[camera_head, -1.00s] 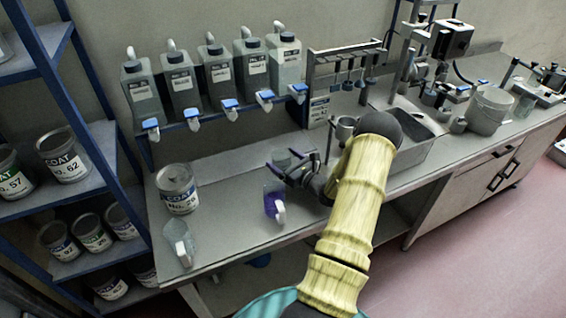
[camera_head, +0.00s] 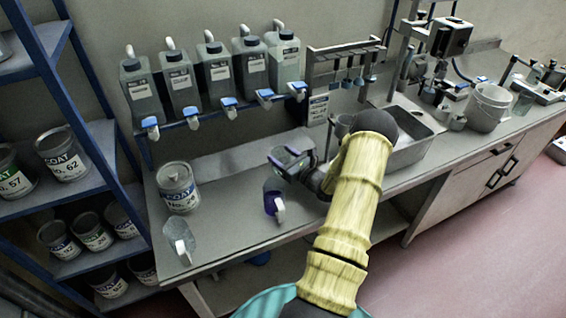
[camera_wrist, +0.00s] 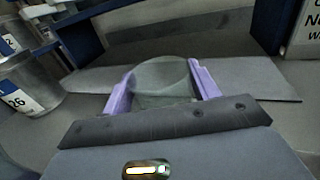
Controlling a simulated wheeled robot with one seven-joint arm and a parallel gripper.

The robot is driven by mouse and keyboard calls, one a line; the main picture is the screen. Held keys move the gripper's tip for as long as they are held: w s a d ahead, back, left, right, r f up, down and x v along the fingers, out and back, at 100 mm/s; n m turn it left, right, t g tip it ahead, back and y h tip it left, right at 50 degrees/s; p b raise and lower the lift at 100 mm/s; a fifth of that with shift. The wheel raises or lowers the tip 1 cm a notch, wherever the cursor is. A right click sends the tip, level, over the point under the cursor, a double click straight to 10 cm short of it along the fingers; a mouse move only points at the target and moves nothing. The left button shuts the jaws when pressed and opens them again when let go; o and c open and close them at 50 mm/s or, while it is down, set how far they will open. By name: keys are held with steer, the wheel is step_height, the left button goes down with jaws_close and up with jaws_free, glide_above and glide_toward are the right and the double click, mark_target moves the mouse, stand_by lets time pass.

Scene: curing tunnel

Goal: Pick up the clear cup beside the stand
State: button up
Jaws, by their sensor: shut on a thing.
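A clear cup (camera_head: 286,157) is held between the two fingers of my gripper (camera_head: 290,164), over the middle of the bench. In the wrist view the clear cup (camera_wrist: 160,80) sits between the purple fingers of my gripper (camera_wrist: 161,74), one on each side. The gap under the cup is too small to judge. A cup with purple contents (camera_head: 273,196) and a pale handle stands just in front of my gripper. Another clear cup (camera_head: 177,236) with a handle stands at the bench's front left.
A COAT can (camera_head: 178,188) stands at the left of the bench (camera_head: 222,215). A rack of several bottles with blue taps (camera_head: 229,103) lines the back. A stand with hanging ladles (camera_head: 345,55) and a sink (camera_head: 412,150) are to the right. A shelf of cans (camera_head: 45,55) is at the left.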

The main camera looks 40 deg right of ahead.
step_height(320, 180, up, 10)
steer(key=b, duration=0.1)
stand_by(0.6)
stand_by(0.6)
